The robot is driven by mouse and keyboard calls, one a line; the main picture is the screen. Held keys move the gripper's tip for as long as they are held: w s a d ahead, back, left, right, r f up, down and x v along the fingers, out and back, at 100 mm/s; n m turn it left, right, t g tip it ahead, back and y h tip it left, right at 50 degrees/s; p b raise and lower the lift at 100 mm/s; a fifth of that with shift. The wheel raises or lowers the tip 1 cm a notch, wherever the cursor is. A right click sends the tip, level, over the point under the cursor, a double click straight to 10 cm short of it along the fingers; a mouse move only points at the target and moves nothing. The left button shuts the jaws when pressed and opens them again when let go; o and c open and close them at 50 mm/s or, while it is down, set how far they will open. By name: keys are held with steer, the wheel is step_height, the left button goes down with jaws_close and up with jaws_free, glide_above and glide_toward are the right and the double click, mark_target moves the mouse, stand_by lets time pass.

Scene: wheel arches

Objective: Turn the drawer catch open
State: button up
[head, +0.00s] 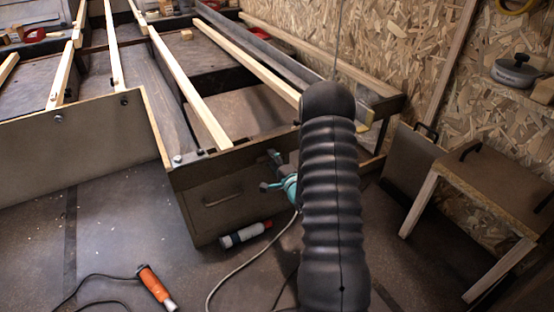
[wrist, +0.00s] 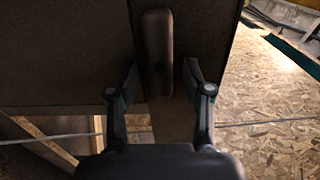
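The drawer catch (wrist: 157,48) is a dark, rounded bar standing upright on a dark panel in the wrist view. Its lower part lies between the fingers of my gripper (wrist: 160,75). The fingers are apart, one on each side, with gaps showing beside the bar; I see no clear contact. In the head view my gripper (head: 270,171) is at the right part of the brown drawer front (head: 200,212), which has a bar handle (head: 222,200). I cannot make out the catch in the head view.
An orange-handled tool (head: 156,287) with a cable lies at front left. A small wooden table (head: 500,190) stands at right against the chipboard wall (head: 420,60). Wooden slats (head: 185,85) run above the drawer.

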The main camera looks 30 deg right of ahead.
steer(key=shift+a, duration=0.1)
steer(key=s, duration=1.2)
steer(key=shift+d, duration=0.2)
